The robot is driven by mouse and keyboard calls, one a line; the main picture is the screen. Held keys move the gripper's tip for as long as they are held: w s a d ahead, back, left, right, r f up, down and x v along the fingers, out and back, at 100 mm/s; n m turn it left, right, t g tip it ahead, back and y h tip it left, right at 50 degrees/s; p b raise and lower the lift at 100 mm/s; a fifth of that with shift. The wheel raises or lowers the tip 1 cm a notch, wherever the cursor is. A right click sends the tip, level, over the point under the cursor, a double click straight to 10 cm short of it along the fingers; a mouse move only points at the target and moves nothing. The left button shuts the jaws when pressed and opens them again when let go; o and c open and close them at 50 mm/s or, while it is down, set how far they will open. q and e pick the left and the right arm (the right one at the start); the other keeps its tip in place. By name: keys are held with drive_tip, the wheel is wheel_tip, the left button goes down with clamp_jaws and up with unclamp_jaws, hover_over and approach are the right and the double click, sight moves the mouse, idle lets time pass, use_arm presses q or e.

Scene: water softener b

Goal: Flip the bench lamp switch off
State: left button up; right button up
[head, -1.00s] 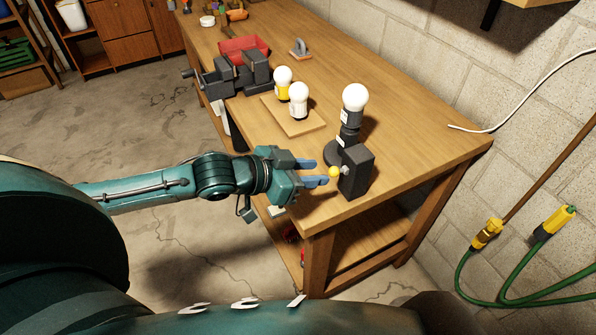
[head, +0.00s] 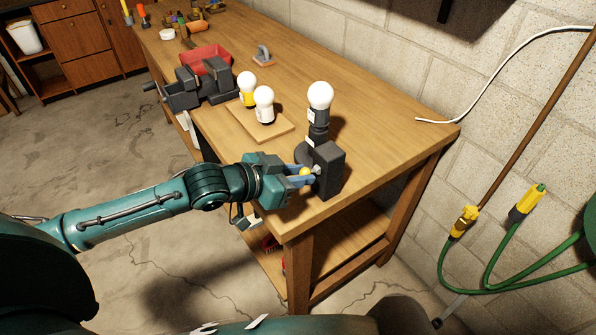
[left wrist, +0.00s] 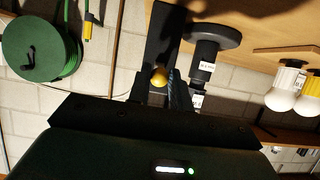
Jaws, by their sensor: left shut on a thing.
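The bench lamp stands near the front right corner of the wooden workbench, with a white bulb (head: 320,95) on a dark stem (head: 317,130) and round base. A dark switch box (head: 329,168) stands beside it. A small yellow-tipped switch lever (head: 305,171) sticks out of the box's left side; the yellow tip also shows in the left wrist view (left wrist: 159,77). My left gripper (head: 302,174) is at the lever, its blue fingers shut on the yellow tip. My right gripper is not in view.
The workbench (head: 375,125) has clear room right of the lamp. A wooden board (head: 284,129) with two bulbs, a dark vise (head: 205,85) and a red bin (head: 207,57) lie farther back. A green hose (head: 490,262) hangs on the right wall.

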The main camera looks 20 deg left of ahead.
use_arm(q)
drive_tip(key=shift+s+f, duration=0.1)
drive_tip(key=shift+f, duration=0.25)
drive_tip(key=shift+a+f, duration=0.1)
drive_tip(key=shift+f, duration=0.5)
drive_tip(key=shift+f, duration=0.4)
clamp_jaws()
drive_tip(key=shift+r, duration=0.15)
drive_tip(key=shift+c, duration=0.3)
unclamp_jaws()
drive_tip(key=o, duration=0.4)
